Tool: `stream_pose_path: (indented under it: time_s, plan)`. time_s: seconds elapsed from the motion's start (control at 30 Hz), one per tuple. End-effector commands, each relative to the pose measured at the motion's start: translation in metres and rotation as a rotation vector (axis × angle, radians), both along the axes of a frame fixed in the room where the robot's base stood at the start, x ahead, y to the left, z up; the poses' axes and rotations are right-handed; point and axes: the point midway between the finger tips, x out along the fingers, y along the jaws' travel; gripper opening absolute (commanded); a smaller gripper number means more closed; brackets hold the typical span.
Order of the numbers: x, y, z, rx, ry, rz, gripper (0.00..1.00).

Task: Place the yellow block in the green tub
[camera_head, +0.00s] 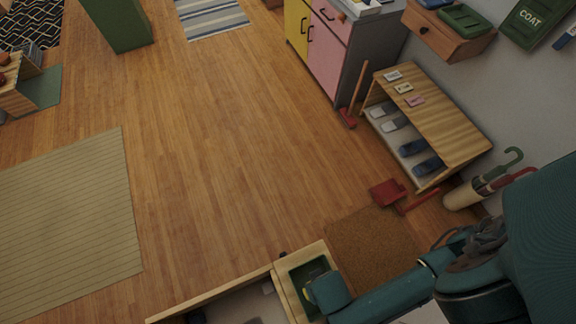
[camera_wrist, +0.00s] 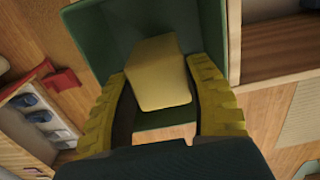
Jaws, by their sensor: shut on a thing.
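The yellow block (camera_wrist: 160,75) is between the two yellow fingers of my gripper (camera_wrist: 160,103) in the wrist view. My gripper is shut on it. The green tub (camera_wrist: 95,25) is around and beyond the block in that view, with its walls on either side. In the head view the green tub (camera_head: 313,266) stands on a wooden surface at the bottom centre. My gripper (camera_head: 310,296) is over the tub there and hides part of it. I cannot tell whether the block touches the tub's floor.
A wooden ledge (camera_head: 286,298) surrounds the tub, beside an open drawer-like box (camera_head: 235,304). A brown mat (camera_head: 372,246), a red dustpan (camera_head: 386,193) and a shoe rack (camera_head: 446,128) are to the right. The wood floor (camera_head: 215,150) is clear in the middle.

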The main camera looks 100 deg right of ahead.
Motion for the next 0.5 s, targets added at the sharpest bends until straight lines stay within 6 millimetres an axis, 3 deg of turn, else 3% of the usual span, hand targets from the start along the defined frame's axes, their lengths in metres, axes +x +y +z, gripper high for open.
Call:
stream_pose_path:
  time_s: [0.2,0.5]
  plan:
    - [0.0,0.0,-0.035,0.0,0.001,0.0,0.14]
    - [0.0,0.0,-0.037,0.0,0.0,0.0,0.14]
